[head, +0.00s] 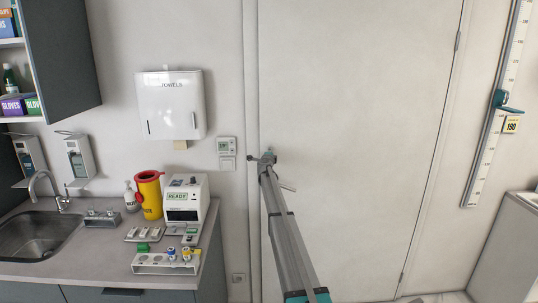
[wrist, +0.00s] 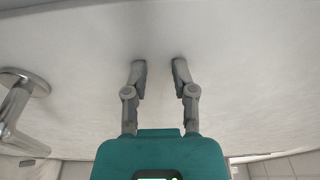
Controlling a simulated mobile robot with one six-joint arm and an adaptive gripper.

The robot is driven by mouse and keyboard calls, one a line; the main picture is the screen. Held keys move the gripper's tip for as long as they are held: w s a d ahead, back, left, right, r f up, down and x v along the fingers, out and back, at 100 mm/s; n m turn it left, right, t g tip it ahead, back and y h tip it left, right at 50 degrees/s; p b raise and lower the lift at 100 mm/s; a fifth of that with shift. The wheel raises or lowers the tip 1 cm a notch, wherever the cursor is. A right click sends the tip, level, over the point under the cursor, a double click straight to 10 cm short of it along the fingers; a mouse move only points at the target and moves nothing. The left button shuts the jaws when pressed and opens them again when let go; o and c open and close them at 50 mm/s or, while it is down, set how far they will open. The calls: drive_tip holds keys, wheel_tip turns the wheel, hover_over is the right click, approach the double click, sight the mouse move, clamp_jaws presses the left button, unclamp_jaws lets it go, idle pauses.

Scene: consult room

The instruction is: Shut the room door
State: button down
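The room door (head: 350,100) is a plain pale panel filling the middle of the head view, with hinges on its right edge. Its left edge lies along the frame (head: 251,80), and I see no clear gap there, though my arm hides part of it. The metal door handle (head: 288,187) shows just right of my gripper (head: 262,158). In the wrist view the handle (wrist: 14,105) is at the left. There my gripper (wrist: 159,68) has its two fingers apart, with nothing between them, pointing at the door surface (wrist: 235,70). I cannot tell whether the fingertips touch it.
A counter (head: 95,262) with a sink, a yellow bin (head: 150,198) and a small device (head: 186,197) stands at the left. A towel dispenser (head: 170,105) hangs above it. A height scale (head: 493,110) and a pale cabinet (head: 508,245) are at the right.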

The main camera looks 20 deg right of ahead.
drive_tip(key=shift+w+r, duration=0.2)
drive_tip(key=shift+w, duration=1)
drive_tip(key=c, duration=1)
unclamp_jaws()
drive_tip(key=shift+w+f, duration=0.15)
drive_tip(key=shift+w, duration=0.1)
drive_tip(key=shift+w+a+f+y, duration=0.1)
drive_tip(key=shift+w+f+y, duration=0.15)
drive_tip(key=shift+f+y, duration=0.05)
drive_tip(key=shift+c, duration=0.7)
drive_tip(key=shift+w+a+f, duration=0.1)
drive_tip(key=shift+w+f, duration=0.05)
drive_tip(key=shift+f, duration=0.1)
clamp_jaws()
drive_tip(key=s+a, duration=0.8)
drive_tip(key=a, duration=0.2)
drive_tip(key=shift+s+a, duration=0.15)
drive_tip(key=shift+a, duration=0.05)
